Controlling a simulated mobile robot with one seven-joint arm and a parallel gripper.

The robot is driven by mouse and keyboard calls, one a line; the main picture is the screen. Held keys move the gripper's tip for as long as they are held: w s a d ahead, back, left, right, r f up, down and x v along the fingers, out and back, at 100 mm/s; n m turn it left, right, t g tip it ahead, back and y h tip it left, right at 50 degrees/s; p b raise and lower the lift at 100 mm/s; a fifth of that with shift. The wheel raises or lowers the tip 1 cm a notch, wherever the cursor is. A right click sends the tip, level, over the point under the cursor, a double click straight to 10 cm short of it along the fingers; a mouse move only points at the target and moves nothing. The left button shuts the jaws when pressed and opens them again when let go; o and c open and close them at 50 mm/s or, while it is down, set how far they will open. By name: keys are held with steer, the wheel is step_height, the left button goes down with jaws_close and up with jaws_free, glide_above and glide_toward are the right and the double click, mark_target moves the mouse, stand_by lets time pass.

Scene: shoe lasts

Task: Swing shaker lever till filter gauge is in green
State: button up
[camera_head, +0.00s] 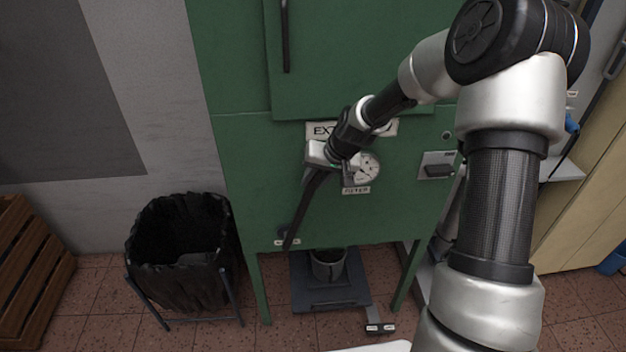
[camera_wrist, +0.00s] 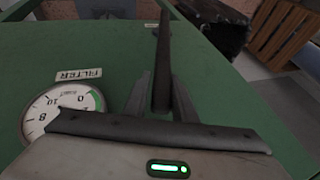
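The black shaker lever (camera_head: 305,212) slants from low on the front of the green cabinet up to my gripper (camera_head: 323,166). In the wrist view, the lever (camera_wrist: 163,62) runs between the two fingertips of my gripper (camera_wrist: 161,88). The fingers lie close on both sides of it; whether they press on it I cannot tell. The round white filter gauge (camera_head: 369,167) is just right of my gripper, partly covered by it. In the wrist view the gauge (camera_wrist: 50,112) appears turned over, with a green band near 0; its needle reading is not clear.
The green cabinet (camera_head: 235,165) stands on legs, with a bucket (camera_head: 328,264) on a dark platform below. A black-lined bin (camera_head: 180,250) stands to the left, near a wooden crate (camera_head: 30,265). A switch box (camera_head: 437,166) is right of the gauge.

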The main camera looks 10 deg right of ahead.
steer(key=shift+o, duration=1.4)
steer(key=shift+d+f, duration=0.1)
steer(key=shift+d, duration=0.15)
steer(key=shift+a, duration=0.1)
steer(key=v, duration=1.7)
steer(key=shift+s, duration=0.2)
